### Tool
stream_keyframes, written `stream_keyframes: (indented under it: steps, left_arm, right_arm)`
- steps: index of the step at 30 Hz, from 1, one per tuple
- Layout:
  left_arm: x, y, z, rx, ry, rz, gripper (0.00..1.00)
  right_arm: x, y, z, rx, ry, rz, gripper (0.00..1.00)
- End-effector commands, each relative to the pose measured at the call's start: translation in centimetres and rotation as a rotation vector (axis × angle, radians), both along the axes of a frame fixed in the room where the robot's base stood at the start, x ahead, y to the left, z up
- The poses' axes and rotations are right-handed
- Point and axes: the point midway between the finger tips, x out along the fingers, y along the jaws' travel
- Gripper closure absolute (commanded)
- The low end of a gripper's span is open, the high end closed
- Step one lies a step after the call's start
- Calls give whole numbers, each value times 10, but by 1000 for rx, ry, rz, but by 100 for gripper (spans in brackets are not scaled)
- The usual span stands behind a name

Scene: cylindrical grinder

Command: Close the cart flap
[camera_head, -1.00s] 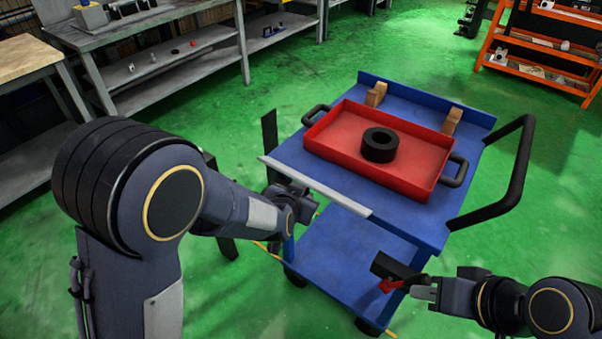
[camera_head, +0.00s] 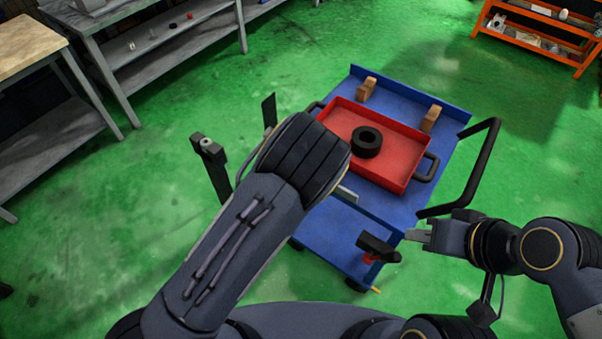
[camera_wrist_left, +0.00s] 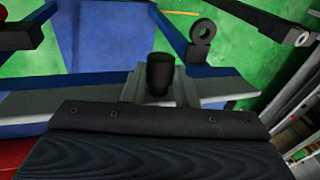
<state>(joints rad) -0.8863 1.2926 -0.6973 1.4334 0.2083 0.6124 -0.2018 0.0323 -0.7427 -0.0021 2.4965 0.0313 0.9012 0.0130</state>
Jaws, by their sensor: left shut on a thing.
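The blue cart (camera_head: 340,228) has a pale grey strip, the cart flap (camera_head: 346,195), along the near side of its top. My left arm hides much of the flap and the left gripper in the head view. In the left wrist view the left gripper (camera_wrist_left: 160,92) is at the grey flap (camera_wrist_left: 40,103), with its pale fingers on both sides of a short black cylinder (camera_wrist_left: 160,72). It is shut there; the exact contact is hard to see. My right gripper (camera_head: 417,236) is right of the cart's near corner; its finger gap is unclear.
A red tray (camera_head: 400,182) with a black ring (camera_head: 367,142) sits on the cart top, beside two wooden blocks (camera_head: 431,118). A black and red piece (camera_head: 378,248) is near the right gripper. Black posts (camera_head: 210,160) stand left.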

Motion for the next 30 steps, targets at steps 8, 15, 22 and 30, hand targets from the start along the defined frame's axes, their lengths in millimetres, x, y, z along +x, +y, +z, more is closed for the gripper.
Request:
stream_keyframes:
  steps: [8, 15, 22, 30]
  left_arm:
    - [7, -3, 5, 67, 90, -1, 96]
    - [7, -4, 5, 87, 118, -2, 96]
    - [7, -4, 6, 88, 120, -2, 96]
    - [7, -5, 5, 88, 120, -2, 55]
  right_arm:
    - [0, 0, 4, 0, 0, 0, 78]
    - [0, 0, 5, 0, 0, 0, 78]
    - [0, 0, 5, 0, 0, 0, 78]
    - [0, 0, 5, 0, 0, 0, 78]
